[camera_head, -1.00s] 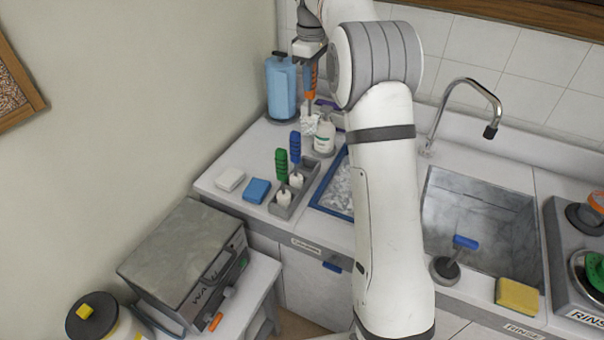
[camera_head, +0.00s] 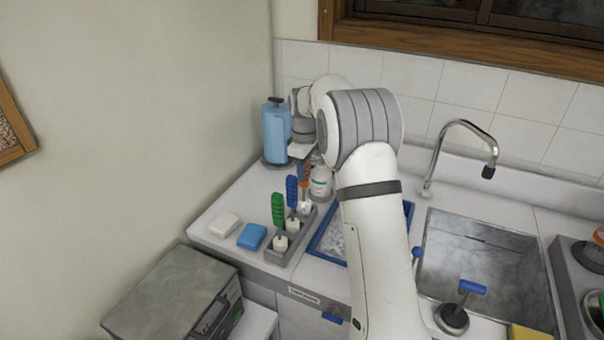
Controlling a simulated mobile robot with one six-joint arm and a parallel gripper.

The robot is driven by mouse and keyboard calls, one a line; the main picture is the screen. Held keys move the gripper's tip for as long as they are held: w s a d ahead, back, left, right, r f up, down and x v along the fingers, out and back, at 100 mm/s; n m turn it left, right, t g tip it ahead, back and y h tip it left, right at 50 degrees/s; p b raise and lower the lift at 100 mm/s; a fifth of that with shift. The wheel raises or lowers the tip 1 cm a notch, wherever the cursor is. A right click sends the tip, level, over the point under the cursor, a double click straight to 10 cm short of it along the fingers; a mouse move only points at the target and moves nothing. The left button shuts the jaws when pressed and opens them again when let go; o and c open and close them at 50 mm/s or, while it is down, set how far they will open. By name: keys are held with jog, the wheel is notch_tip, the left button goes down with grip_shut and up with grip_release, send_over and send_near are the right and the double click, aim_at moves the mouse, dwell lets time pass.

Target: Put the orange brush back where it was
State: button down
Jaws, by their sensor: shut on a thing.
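The orange brush (camera_head: 304,174) is upright, its handle top at my gripper (camera_head: 301,154), which is shut on it. Its white head (camera_head: 305,207) is at the back end of the grey rack (camera_head: 273,257); I cannot tell whether it rests in the slot or hangs just above it. The blue brush (camera_head: 291,190) stands in the middle of the rack and the green brush (camera_head: 278,208) at the front. My arm hides part of the area to the right.
A white soap bottle (camera_head: 321,182) stands close behind the rack, and a blue canister (camera_head: 276,135) is at the back left. White (camera_head: 224,224) and blue (camera_head: 252,237) sponges lie left of the rack. A blue-framed basin (camera_head: 327,228) is to its right.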

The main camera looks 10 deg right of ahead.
jog(key=shift+f, duration=0.55)
jog(key=shift+f, duration=0.1)
jog(key=c, duration=1.3)
grip_release()
jog(key=shift+w, duration=0.1)
